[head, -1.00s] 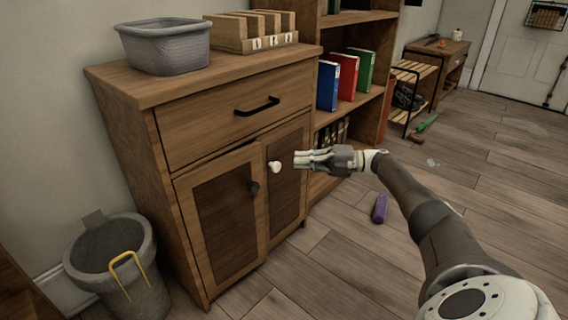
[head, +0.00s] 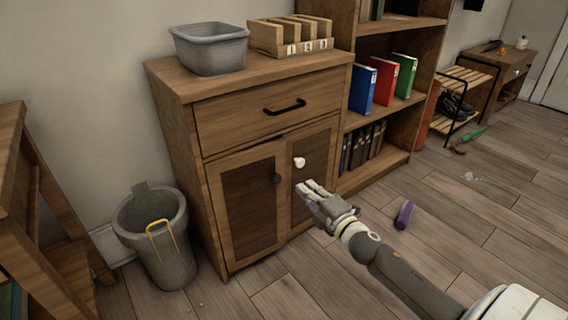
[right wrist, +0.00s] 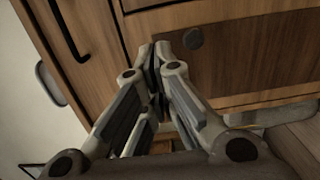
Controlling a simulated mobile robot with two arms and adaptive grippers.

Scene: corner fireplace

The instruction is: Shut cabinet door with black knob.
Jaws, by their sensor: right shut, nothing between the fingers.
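The wooden cabinet (head: 185,110) has two lower doors with dark panels. The left door (head: 245,205) bears the black knob (head: 276,178). This door looks slightly proud of the frame, with a dark gap along its top; how far is hard to tell. The right door (head: 318,148) bears a white knob (head: 299,162). My right gripper (head: 305,186) is shut and empty, in front of the right door, just below the white knob in the picture. In the right wrist view, the shut fingertips (right wrist: 156,52) appear beside a dark round knob (right wrist: 193,38). My left gripper is out of view.
A grey bin (head: 160,245) stands left of the cabinet, beside a wooden shelf unit (head: 25,200). A grey basket (head: 210,50) and a wooden file rack (head: 290,38) sit on top. A bookshelf (head: 400,165) adjoins at right. A purple object (head: 404,214) lies on the floor.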

